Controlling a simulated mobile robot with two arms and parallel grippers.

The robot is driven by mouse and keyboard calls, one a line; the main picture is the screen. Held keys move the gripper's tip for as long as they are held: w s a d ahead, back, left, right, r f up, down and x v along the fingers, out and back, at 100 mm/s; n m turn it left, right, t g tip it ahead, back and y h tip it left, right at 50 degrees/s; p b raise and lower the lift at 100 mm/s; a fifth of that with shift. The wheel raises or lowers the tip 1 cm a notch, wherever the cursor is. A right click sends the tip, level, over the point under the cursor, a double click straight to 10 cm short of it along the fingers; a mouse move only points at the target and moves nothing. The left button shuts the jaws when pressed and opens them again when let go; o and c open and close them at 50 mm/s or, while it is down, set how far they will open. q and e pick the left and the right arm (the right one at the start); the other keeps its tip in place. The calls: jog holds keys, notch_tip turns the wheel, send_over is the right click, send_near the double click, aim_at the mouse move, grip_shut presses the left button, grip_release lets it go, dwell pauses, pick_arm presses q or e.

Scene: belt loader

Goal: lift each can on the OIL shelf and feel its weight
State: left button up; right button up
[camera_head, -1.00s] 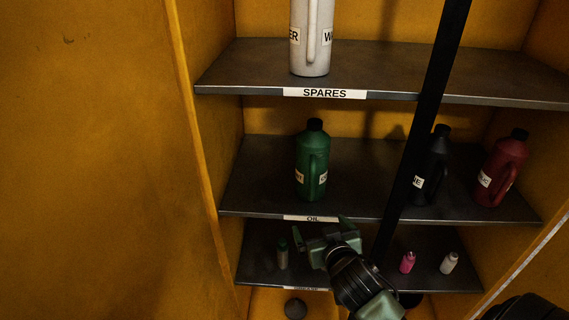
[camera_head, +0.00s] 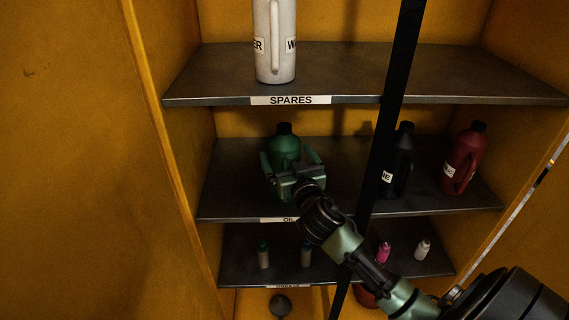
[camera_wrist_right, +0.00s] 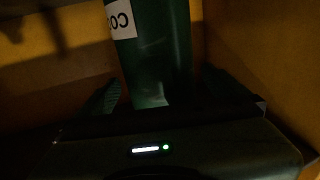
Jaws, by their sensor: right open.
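The green can (camera_head: 285,141) with a black cap stands upright on the OIL shelf (camera_head: 234,205). My right gripper (camera_head: 291,160) is open in front of it, with a finger to each side; its body hides the can's lower part. The right wrist view shows the green can (camera_wrist_right: 155,60) close up between the fingers, with part of a white label. I cannot tell whether the fingers touch it. A black can (camera_head: 399,165) and a dark red can (camera_head: 463,158) stand upright farther right on the same shelf. My left gripper is not in view.
A black upright post (camera_head: 388,100) crosses in front of the shelves, between the green and black cans. The SPARES shelf (camera_head: 350,80) above holds a white WATER jug (camera_head: 274,45). The lower shelf (camera_head: 330,262) holds several small bottles.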

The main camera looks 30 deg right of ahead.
jog(key=shift+w, duration=0.25)
jog(key=shift+s, duration=0.1)
jog(key=c, duration=2)
jog(key=shift+d+r, duration=0.1)
jog(key=shift+r, duration=0.05)
jog(key=shift+c, duration=0.6)
